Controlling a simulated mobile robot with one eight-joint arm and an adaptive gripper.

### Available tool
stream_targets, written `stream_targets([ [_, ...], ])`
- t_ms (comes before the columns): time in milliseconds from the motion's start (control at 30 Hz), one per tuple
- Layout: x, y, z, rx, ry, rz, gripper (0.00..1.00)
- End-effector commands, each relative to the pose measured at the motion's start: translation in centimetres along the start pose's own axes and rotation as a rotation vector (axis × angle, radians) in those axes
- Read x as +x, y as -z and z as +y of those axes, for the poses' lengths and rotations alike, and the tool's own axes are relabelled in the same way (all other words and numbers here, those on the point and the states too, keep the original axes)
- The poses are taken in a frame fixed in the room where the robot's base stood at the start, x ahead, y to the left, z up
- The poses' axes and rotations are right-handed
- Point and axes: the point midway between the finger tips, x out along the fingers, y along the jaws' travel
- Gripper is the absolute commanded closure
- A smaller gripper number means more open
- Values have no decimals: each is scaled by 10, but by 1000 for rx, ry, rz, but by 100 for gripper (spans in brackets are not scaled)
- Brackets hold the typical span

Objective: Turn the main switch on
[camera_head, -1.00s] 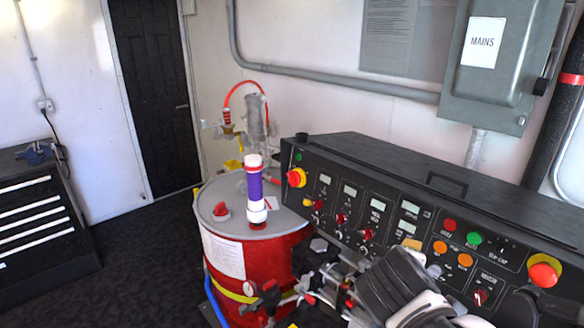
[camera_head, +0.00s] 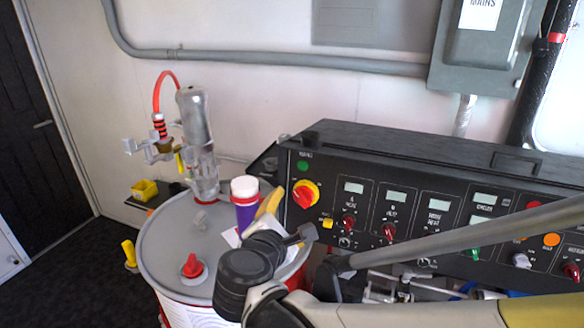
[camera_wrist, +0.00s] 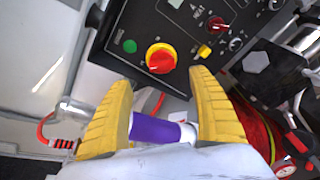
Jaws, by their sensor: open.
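A red rotary switch on a yellow plate (camera_head: 305,194) sits at the left end of the black control panel (camera_head: 395,180). It also shows in the wrist view (camera_wrist: 161,58), upper middle, with a green light to its left. My gripper (camera_wrist: 160,78) is open, its two yellow fingers apart. In the wrist view the switch appears just beyond and between the fingertips, with nothing held. In the head view a yellow finger shows just left of the switch, and the switch is not covered. The contact gap cannot be judged.
A red drum with a grey lid (camera_head: 155,245) stands left of the panel. A purple and white cylinder (camera_head: 246,207) stands on it, close to my gripper. A clear pump with a red hose (camera_head: 197,130) is behind. A grey MAINS box (camera_head: 480,50) hangs on the wall.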

Motion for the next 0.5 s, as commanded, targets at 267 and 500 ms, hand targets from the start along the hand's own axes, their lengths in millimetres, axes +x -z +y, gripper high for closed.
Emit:
stream_targets([
  [267, 49, 0, -2, 2, 4, -4, 30],
  [500, 90, 0, -2, 3, 3, -1, 30],
])
